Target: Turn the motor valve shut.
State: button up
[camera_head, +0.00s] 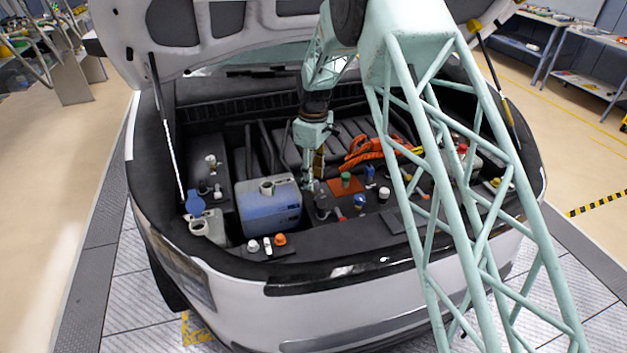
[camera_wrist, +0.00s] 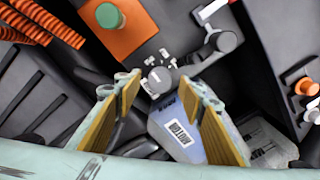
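My gripper (camera_wrist: 162,86) is open in the wrist view. Its two tan-padded fingers stand well apart, with nothing held between them. A small grey valve-like knob (camera_wrist: 158,78) with pale fittings lies beyond the fingertips, roughly centred in the gap. I cannot tell its turn position. Below it, a blue-grey body carries a white label (camera_wrist: 180,133), which seems to read "MOTOR". In the head view my gripper (camera_head: 311,181) points down into the engine bay, just right of the blue tank (camera_head: 268,203). The knob is not clearly visible there.
A black fitting (camera_wrist: 215,45) sits right of the knob. An orange block with a green cap (camera_wrist: 110,16) is at upper left, and orange hoses (camera_head: 372,152) lie behind. Orange and white caps (camera_head: 279,239) line the front. The raised hood (camera_head: 130,35) hangs above the bay.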

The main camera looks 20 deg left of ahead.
jog(key=shift+f, duration=0.55)
jog(key=c, duration=0.9)
